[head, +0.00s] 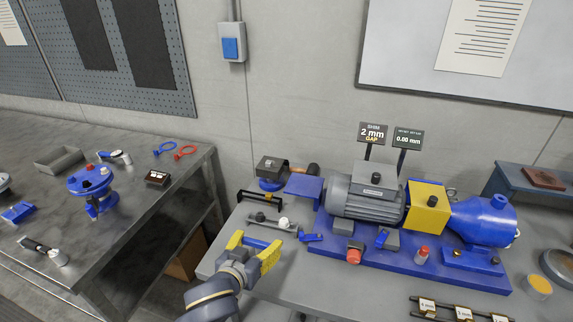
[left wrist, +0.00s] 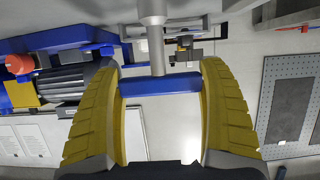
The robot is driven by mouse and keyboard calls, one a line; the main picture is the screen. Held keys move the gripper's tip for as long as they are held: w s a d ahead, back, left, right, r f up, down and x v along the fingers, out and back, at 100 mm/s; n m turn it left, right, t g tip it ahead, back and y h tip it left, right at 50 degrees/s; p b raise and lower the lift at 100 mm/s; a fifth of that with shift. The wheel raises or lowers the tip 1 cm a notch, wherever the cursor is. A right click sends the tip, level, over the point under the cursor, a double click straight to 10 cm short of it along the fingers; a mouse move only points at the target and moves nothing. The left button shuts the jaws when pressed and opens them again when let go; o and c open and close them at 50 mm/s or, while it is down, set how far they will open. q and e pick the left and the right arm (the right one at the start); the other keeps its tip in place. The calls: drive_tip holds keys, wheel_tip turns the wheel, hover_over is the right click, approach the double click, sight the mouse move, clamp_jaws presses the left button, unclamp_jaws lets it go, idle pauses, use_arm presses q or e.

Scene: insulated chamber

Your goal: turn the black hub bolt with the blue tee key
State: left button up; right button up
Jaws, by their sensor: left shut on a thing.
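My left gripper (head: 254,250) has its yellow fingers shut on the blue crossbar of the tee key (head: 259,242). In the left wrist view the blue bar of the key (left wrist: 160,84) lies across between the two fingertips of my gripper (left wrist: 160,96). Its grey shaft (left wrist: 157,45) runs to the top of that view, with a wider pale part at the upper edge. In the head view the shaft is hidden. I cannot tell which of the small dark parts is the black hub bolt. My right gripper is not in view.
The grey motor (head: 366,200), yellow guard (head: 427,207) and blue pump (head: 483,220) stand on a blue base right of my gripper. A grey holder (head: 262,219) lies just behind it. Another bench (head: 140,200) is at the left, beyond a gap.

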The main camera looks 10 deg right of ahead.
use_arm(q)
drive_tip(key=shift+r, duration=1.8)
drive_tip(key=shift+r, duration=0.1)
